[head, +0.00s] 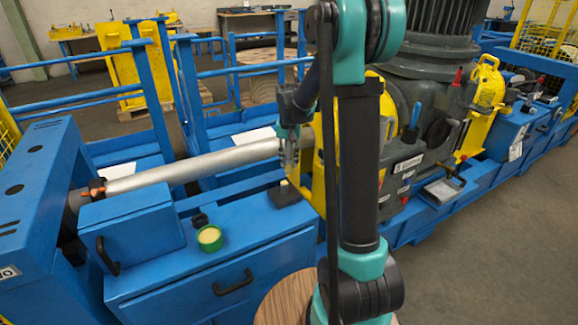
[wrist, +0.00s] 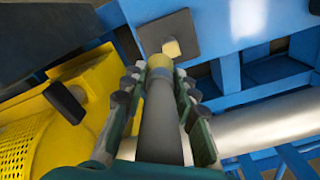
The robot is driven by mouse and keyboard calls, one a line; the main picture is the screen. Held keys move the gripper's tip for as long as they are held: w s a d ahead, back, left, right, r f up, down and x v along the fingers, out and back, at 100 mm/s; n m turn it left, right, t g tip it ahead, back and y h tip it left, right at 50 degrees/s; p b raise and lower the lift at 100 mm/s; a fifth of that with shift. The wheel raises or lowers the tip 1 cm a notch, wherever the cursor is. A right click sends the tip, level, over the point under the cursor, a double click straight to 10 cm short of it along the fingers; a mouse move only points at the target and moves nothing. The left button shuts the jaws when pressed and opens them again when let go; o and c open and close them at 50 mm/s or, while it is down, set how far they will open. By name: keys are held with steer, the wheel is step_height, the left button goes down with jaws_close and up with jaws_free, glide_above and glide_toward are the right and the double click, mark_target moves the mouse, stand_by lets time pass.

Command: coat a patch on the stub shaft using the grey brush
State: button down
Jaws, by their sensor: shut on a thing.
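The grey brush (wrist: 160,125) is between the fingers of my gripper (wrist: 160,88) in the wrist view, its yellowish end pointing away from the palm. In the head view my gripper (head: 289,160) is shut, pointing down at the right end of a long bare metal shaft (head: 200,165), which I take as the stub shaft. The shaft also crosses the lower right of the wrist view (wrist: 240,130), beside the fingers. I cannot tell whether brush and shaft touch. A dark square base (head: 288,196) with a pale yellowish block lies below the gripper; it also shows in the wrist view (wrist: 187,28).
A green-rimmed cup (head: 209,238) with pale contents stands on the blue bench beside a small dark ring (head: 199,219). A yellow guard (head: 320,170) and dark motor housing (head: 425,95) stand to the right. A grey tray (head: 440,191) lies farther right.

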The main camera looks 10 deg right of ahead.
steer(key=shift+r, duration=0.6)
steer(key=shift+r, duration=0.1)
steer(key=shift+r, duration=1.4)
